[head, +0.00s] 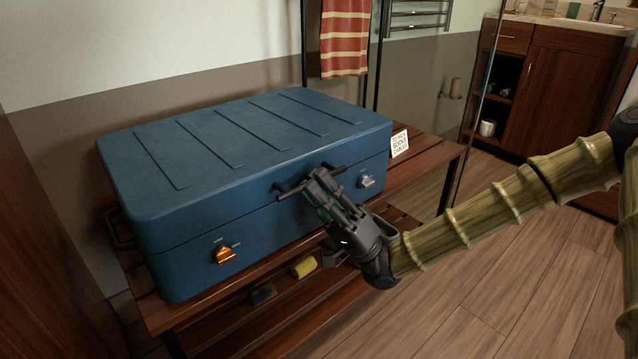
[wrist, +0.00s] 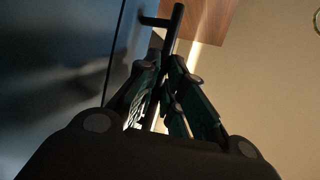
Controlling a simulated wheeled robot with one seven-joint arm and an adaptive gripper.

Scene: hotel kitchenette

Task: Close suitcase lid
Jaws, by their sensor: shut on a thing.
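The blue suitcase (head: 165,212) lies on a slatted wooden rack, and its ribbed lid (head: 240,140) rests down on the body with only a thin seam visible. A gold latch (head: 225,253) is at the front left and a silver latch (head: 366,181) at the front right. My gripper (head: 318,178) is at the front face, shut on the dark bar handle (head: 290,192). In the wrist view the fingers (wrist: 170,62) close around the handle bar (wrist: 176,22), with the dark blue suitcase side (wrist: 60,70) at left.
The rack (head: 440,152) extends right of the suitcase, with a small white printed card (head: 400,143) there. A yellow item (head: 304,267) and a dark item (head: 263,293) lie on its lower shelf. A striped towel (head: 345,40) hangs behind. Wooden floor (head: 500,270) is open at right.

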